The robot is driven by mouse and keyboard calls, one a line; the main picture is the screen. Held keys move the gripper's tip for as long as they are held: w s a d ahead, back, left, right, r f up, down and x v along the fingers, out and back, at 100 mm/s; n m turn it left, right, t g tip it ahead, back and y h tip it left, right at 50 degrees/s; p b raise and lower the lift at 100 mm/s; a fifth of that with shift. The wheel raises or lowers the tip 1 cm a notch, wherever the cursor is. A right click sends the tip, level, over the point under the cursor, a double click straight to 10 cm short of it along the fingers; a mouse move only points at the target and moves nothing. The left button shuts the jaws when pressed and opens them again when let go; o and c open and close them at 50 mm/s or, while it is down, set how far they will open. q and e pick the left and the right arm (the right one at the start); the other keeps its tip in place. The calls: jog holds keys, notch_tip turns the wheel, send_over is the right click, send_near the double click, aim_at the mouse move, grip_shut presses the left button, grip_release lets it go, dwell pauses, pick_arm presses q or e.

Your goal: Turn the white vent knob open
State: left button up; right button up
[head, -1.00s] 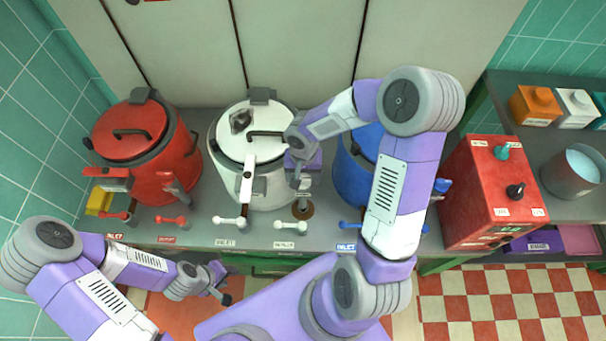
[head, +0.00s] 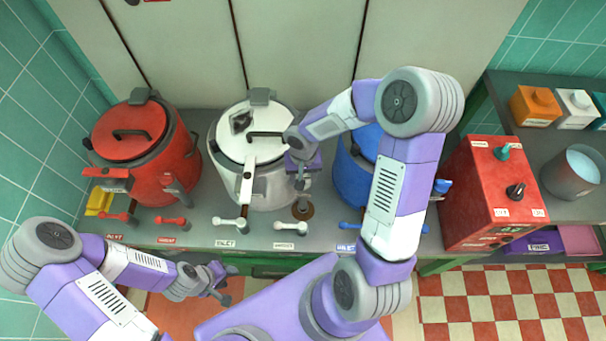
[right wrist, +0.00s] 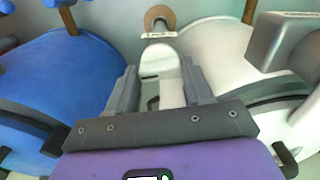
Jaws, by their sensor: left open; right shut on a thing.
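The white kettle (head: 280,183) stands in the middle of the counter, with its lid closed. My right gripper (head: 299,182) is at the kettle's right side and points down. In the right wrist view, its two fingers (right wrist: 162,88) are shut on a pale, rounded part, which I take to be the white vent knob (right wrist: 160,58). In the head view my gripper hides this knob. How far it is turned cannot be told. My left gripper (head: 229,284) is open and empty, low in front of the counter.
The red kettle (head: 165,180) stands left and the blue kettle (head: 350,180) right, partly behind my right arm. A red control box (head: 480,200) stands at the right. A brown ring (head: 303,210) lies below my right gripper.

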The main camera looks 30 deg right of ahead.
jog(key=n, duration=0.8)
jog(key=shift+r+p, duration=0.1)
jog(key=shift+p, duration=0.3)
jog(key=n+p, duration=0.1)
jog(key=n, duration=0.3)
jog(key=shift+n+p, duration=0.7)
jog(key=shift+n, duration=1.5)
jog(key=o, duration=1)
jog(key=shift+o, duration=0.2)
